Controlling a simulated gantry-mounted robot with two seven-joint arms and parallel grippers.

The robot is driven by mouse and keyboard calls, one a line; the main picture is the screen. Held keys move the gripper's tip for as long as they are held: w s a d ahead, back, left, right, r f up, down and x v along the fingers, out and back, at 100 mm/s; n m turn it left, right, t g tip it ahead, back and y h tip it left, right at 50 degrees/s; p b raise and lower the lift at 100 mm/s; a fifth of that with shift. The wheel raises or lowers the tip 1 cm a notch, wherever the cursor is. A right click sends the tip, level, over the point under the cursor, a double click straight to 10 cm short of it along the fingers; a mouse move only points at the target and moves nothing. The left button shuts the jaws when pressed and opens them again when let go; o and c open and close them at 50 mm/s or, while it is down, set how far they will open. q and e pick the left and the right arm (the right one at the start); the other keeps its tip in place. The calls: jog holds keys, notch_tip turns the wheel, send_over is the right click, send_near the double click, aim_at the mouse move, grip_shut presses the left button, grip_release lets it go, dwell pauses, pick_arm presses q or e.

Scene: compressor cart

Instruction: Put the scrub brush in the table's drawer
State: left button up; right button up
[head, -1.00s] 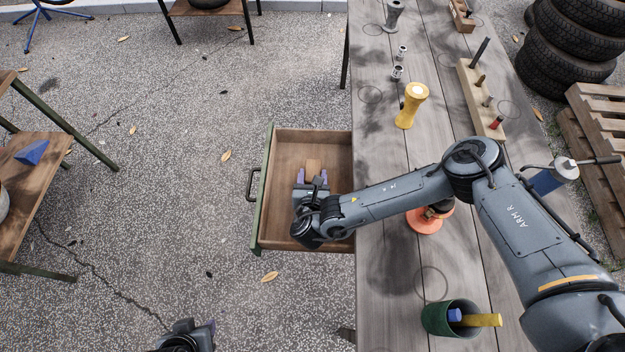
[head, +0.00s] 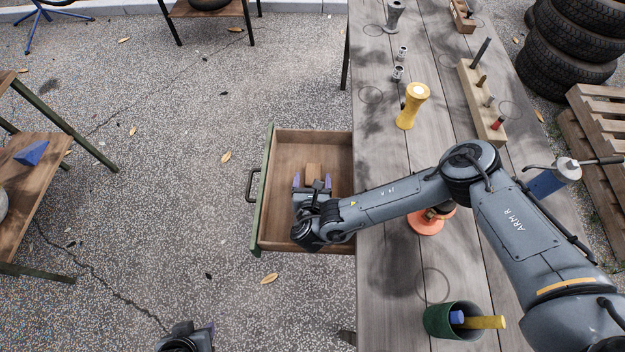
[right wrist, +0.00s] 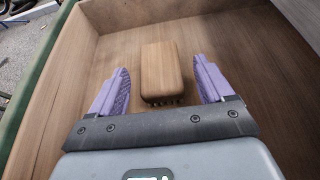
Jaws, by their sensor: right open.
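The scrub brush (right wrist: 161,70) is a wooden block with dark bristles showing at its near edge. It lies inside the open drawer (head: 310,138) of the wooden table (head: 385,270); it also shows in the head view (head: 313,170). My right gripper (right wrist: 163,88) is open, with its purple fingers on either side of the brush and a gap to each side. In the head view the right gripper (head: 312,181) is inside the drawer area. My left gripper (head: 203,334) shows only partly at the bottom edge, and its fingers are not clear.
On the table are a yellow hourglass-shaped object (head: 411,106), a wooden peg rack (head: 481,100), an orange-based item (head: 428,222) under my right arm, and a green cup (head: 440,320) holding blue and yellow pieces. Ground left of the drawer is clear apart from leaves.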

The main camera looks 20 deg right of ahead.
jog(key=shift+r, duration=0.25)
jog(key=p+v, duration=0.3)
jog(key=v, duration=0.9)
jog(key=shift+s+f+p, duration=0.1)
jog(key=shift+f+p, duration=0.05)
jog(key=shift+p, duration=0.2)
